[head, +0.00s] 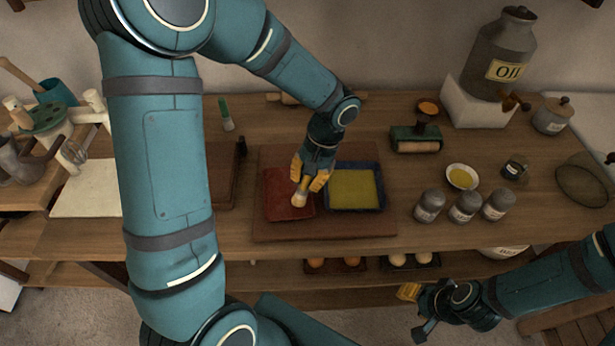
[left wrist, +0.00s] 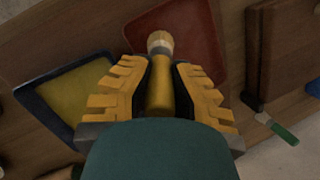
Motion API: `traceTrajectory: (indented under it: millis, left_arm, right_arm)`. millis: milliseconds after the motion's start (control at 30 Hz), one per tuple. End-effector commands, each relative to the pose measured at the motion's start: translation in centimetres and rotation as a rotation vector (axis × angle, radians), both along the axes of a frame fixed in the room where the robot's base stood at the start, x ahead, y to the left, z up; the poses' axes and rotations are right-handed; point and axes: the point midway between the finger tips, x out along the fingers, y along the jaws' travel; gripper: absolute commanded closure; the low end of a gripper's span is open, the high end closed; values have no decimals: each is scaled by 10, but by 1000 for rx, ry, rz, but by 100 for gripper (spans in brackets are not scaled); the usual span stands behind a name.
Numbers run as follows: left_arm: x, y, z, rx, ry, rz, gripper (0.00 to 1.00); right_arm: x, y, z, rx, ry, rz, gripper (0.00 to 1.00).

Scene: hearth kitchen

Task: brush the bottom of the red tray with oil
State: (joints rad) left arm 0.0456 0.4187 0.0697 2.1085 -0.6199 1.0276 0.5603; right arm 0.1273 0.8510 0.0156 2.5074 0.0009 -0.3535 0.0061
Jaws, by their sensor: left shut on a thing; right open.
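The red tray (head: 284,197) lies on a brown board on the wooden table, left of a blue tray (head: 368,207) with a yellow bottom. My left gripper (head: 309,180) is shut on a brush (head: 300,198) and holds it over the right part of the red tray. In the left wrist view the brush (left wrist: 159,45) points its pale bristles at the red tray (left wrist: 190,30); I cannot tell whether they touch it. A small bowl of yellow liquid (head: 461,177) stands at the right. My right gripper (head: 413,306) is open and empty, low in front of the table.
The oil can (head: 503,60) stands on a white block at the back right. Several grey jars (head: 465,207) stand right of the blue tray. A roller with a green holder (head: 416,139) lies behind them.

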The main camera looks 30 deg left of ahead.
Motion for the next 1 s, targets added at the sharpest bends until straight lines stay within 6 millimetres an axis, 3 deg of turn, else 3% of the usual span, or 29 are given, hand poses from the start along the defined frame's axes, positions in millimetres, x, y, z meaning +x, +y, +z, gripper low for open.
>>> traceTrajectory:
  millis: [800,1000]
  left_arm:
    - [0,0,-14,0,0,0,100]
    - [8,6,-13,0,1,2,100]
  right_arm:
    - [0,0,-11,0,0,0,53]
    - [0,0,-8,0,0,0,53]
